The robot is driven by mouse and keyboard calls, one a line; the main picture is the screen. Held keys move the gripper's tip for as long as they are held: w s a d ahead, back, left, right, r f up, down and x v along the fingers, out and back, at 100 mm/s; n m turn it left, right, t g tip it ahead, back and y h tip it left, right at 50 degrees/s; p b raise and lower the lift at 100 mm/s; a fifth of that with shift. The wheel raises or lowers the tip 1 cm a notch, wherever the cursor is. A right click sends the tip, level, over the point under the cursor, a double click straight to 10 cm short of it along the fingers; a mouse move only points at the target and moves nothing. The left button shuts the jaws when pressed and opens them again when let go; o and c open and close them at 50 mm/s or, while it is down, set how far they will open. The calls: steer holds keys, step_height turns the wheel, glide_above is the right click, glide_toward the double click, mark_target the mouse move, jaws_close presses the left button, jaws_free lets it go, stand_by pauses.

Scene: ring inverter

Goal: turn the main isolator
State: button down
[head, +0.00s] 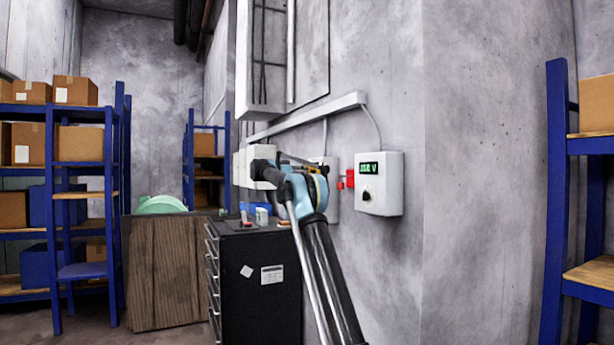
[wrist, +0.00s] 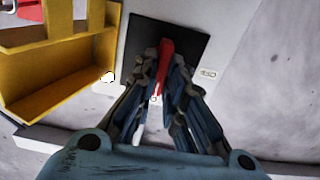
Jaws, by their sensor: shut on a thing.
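The main isolator shows in the wrist view as a red handle (wrist: 166,50) on a black square plate (wrist: 196,42), set on a pale box (wrist: 222,65). My gripper (wrist: 163,68) has its two fingers closed on the red handle, one on each side. In the head view my arm reaches up to a pale wall box (head: 332,200). The handle and my fingertips are hidden there behind the arm.
A yellow open holder (wrist: 60,75) stands close to the left of my fingers. A white meter box (head: 380,184) with a green display and black knob is on the wall. A black drawer cabinet (head: 255,275) stands beside my arm. Blue shelving (head: 555,200) stands at right.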

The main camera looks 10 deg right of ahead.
steer(key=shift+w+a+f+n, duration=0.1)
steer(key=shift+n, duration=2.85)
steer(key=shift+w+a+f+n, duration=0.1)
steer(key=shift+w+n, duration=0.05)
steer(key=shift+n, duration=2.85)
steer(key=shift+w+f+n, duration=0.1)
steer(key=shift+n, duration=2.85)
steer(key=c, duration=1.7)
jaws_free()
steer(key=shift+f, duration=0.1)
steer(key=shift+o, duration=0.2)
